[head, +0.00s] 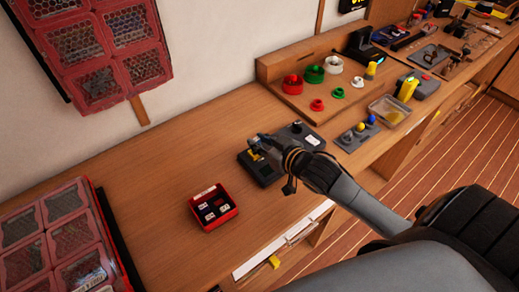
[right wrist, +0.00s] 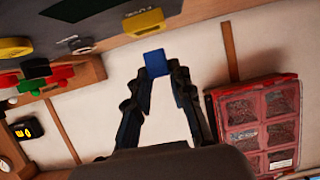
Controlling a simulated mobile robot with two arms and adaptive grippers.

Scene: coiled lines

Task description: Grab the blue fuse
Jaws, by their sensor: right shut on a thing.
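The blue fuse (right wrist: 157,63) is a small blue block between my fingertips in the right wrist view. My right gripper (right wrist: 162,74) is shut on it, and wall shows behind the fuse. In the head view my right gripper (head: 259,144) is over the left part of a black device (head: 264,173) on the bench. The blue fuse cannot be made out there. A yellow block (head: 255,154) shows at the device just below my fingers, and also in the right wrist view (right wrist: 144,22). My left gripper is not in view.
A red open box (head: 213,208) with several dark, white-labelled pieces stands left of the device. Mushroom-like red, green and white knobs (head: 314,74) stand on a wooden board behind. A clear tray (head: 389,110) is at the right. The bench left of the device is mostly clear.

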